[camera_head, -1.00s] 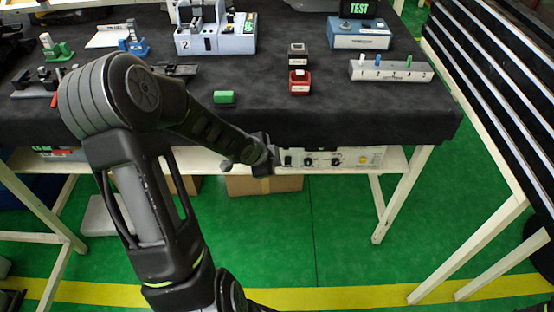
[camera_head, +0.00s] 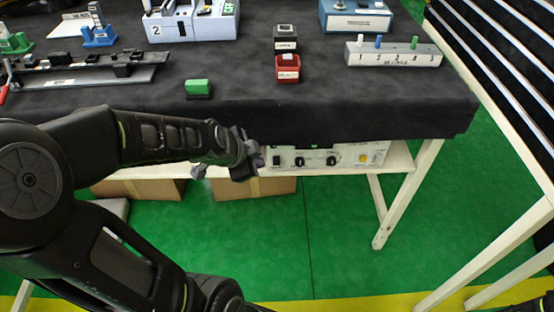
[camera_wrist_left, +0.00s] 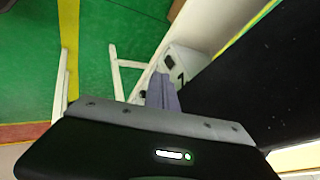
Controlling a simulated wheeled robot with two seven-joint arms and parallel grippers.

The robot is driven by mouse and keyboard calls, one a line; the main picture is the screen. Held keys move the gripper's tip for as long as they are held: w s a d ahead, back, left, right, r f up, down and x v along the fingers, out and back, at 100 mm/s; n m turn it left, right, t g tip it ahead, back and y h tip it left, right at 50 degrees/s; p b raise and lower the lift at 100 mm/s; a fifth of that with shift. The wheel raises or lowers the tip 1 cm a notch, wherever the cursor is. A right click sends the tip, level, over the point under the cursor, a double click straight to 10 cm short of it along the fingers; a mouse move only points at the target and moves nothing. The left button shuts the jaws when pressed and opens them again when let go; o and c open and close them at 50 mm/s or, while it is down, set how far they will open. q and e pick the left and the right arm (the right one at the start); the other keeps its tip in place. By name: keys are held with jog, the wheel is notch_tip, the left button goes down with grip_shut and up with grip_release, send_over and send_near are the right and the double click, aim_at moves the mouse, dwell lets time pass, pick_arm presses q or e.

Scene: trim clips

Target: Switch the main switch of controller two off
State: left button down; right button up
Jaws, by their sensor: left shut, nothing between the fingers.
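A pale controller (camera_head: 315,157) with a black switch at its left end, dark knobs and a yellow button stands on the white shelf under the table. Its number is not readable in the head view. A pale box end with a dark mark (camera_wrist_left: 182,62) shows beyond the fingers in the left wrist view. My left gripper (camera_head: 243,158) is just left of the controller, by the table's front edge, and partly covers the view there. Its fingers (camera_wrist_left: 162,93) are shut and empty. Whether they touch the controller cannot be told. My right gripper is out of view.
The black-covered table (camera_head: 240,115) overhangs the white shelf (camera_head: 397,160). On the table are a grey-blue unit marked 2 (camera_head: 190,24), a green block (camera_head: 197,88), a red holder (camera_head: 288,68) and a numbered strip (camera_head: 395,55). Cardboard boxes (camera_head: 225,188) stand below. Green floor in front is clear.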

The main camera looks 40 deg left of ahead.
aim_at(273, 164)
pick_arm(q)
jog(key=shift+s+d+f+m+h, duration=0.3)
jog(key=shift+s+d+m, duration=0.05)
jog(key=shift+d+m, duration=0.25)
jog(key=shift+w+a+r+b+x, duration=0.35)
jog(key=shift+b+x, duration=0.4)
jog(key=shift+x, duration=1.3)
jog(key=shift+w+a+b+x, duration=0.15)
jog(key=shift+a+b+x, duration=0.45)
jog(key=shift+x, duration=1.45)
jog(key=shift+w+a+r+b+x, duration=0.25)
jog(key=shift+b+x, duration=0.6)
jog(key=shift+x, duration=1.2)
jog(key=shift+f, duration=0.1)
